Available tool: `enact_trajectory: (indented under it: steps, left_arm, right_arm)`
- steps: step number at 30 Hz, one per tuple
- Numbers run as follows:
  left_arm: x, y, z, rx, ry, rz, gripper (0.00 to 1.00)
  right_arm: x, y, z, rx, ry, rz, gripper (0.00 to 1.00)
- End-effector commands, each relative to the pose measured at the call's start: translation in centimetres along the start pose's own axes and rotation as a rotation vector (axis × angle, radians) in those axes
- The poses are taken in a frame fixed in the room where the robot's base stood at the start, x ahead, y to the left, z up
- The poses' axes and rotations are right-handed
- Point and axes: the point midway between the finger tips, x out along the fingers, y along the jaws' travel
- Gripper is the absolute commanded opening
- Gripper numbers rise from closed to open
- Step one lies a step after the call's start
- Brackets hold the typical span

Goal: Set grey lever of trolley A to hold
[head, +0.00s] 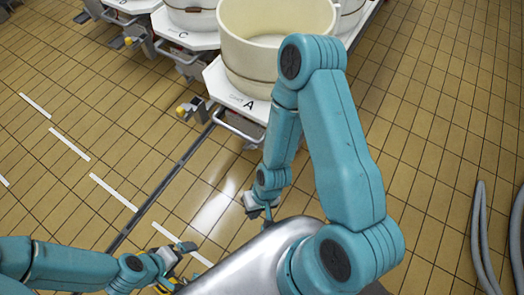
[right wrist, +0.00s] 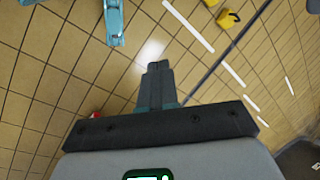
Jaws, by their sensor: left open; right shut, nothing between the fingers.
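Trolley A (head: 249,105) is a white platform marked with an A, at the top middle of the head view. A large cream vat (head: 262,50) stands on it. Grey metal fittings (head: 203,108) and a small yellow part sit at its left corner; I cannot tell which of these is the grey lever or how it is set. My right gripper (head: 268,212) is shut and empty above the floor, in front of and apart from the trolley; its shut fingers show in the right wrist view (right wrist: 158,70). My left gripper (head: 180,266) is open at the lower left, farther from the trolley.
Trolley C (head: 186,40) stands left of trolley A, with another trolley beyond it. Grey hoses (head: 481,235) lie on the floor at the right. A dark floor channel (head: 165,182) and white dashes cross the tiles. The tiled floor at the left is mostly clear.

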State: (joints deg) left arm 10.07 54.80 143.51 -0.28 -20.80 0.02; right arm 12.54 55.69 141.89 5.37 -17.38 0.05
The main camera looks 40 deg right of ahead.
Motion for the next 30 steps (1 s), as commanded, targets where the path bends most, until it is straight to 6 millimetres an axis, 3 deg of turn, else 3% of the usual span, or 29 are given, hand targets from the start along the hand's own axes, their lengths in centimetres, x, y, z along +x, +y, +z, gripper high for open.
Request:
enact_trajectory:
  steps: [1,3,5,7,10,12,14,16,18,21,24,30]
  left_arm:
    - [2.6,-0.9,0.0,0.0,-0.001,0.0,1.0]
    - [5.5,-2.0,-0.1,0.0,-0.001,0.0,1.0]
    - [8.2,-3.0,-0.1,0.0,-0.001,0.0,1.0]
    - [11.3,-4.1,-0.2,0.0,-0.002,0.0,1.0]
    - [15.3,-5.5,-0.2,-0.001,-0.002,0.0,1.0]
    - [17.8,-6.4,-0.3,-0.001,-0.001,0.0,1.0]
    - [19.6,-7.1,-0.3,0.0,-0.001,0.0,1.0]
    - [21.3,-7.7,-0.4,0.0,-0.001,0.0,1.0]
    - [22.3,-8.0,-0.4,0.0,-0.001,0.0,1.0]
    - [23.0,-8.3,-0.4,0.0,-0.001,0.0,1.0]
    - [23.1,-8.3,-0.4,0.0,-0.001,0.0,1.0]
    - [22.9,-8.3,-0.4,0.0,-0.001,0.0,1.0]
  right_arm:
    - [3.1,2.1,0.0,0.119,-0.046,0.018,0.0]
    - [6.7,4.8,0.0,0.361,-0.138,0.028,0.0]
    - [9.9,6.5,-0.2,0.617,-0.233,0.001,0.0]
    - [13.4,7.4,-1.8,0.937,-0.329,-0.109,0.0]
    - [17.2,8.7,-6.7,1.374,-0.42,-0.358,0.0]
    - [18.8,10.9,-11.6,1.629,-0.427,-0.587,0.0]
    - [19.6,13.8,-15.8,1.802,-0.396,-0.794,0.0]
    - [19.6,18.0,-19.9,1.948,-0.327,-1.022,0.0]
    - [19.2,21.8,-22.6,2.038,-0.249,-1.203,0.0]
    - [18.4,25.6,-24.5,2.098,-0.158,-1.369,0.0]
    - [17.9,27.3,-25.2,2.12,-0.114,-1.442,0.0]
    - [17.5,27.4,-25.3,2.123,-0.107,-1.455,0.0]
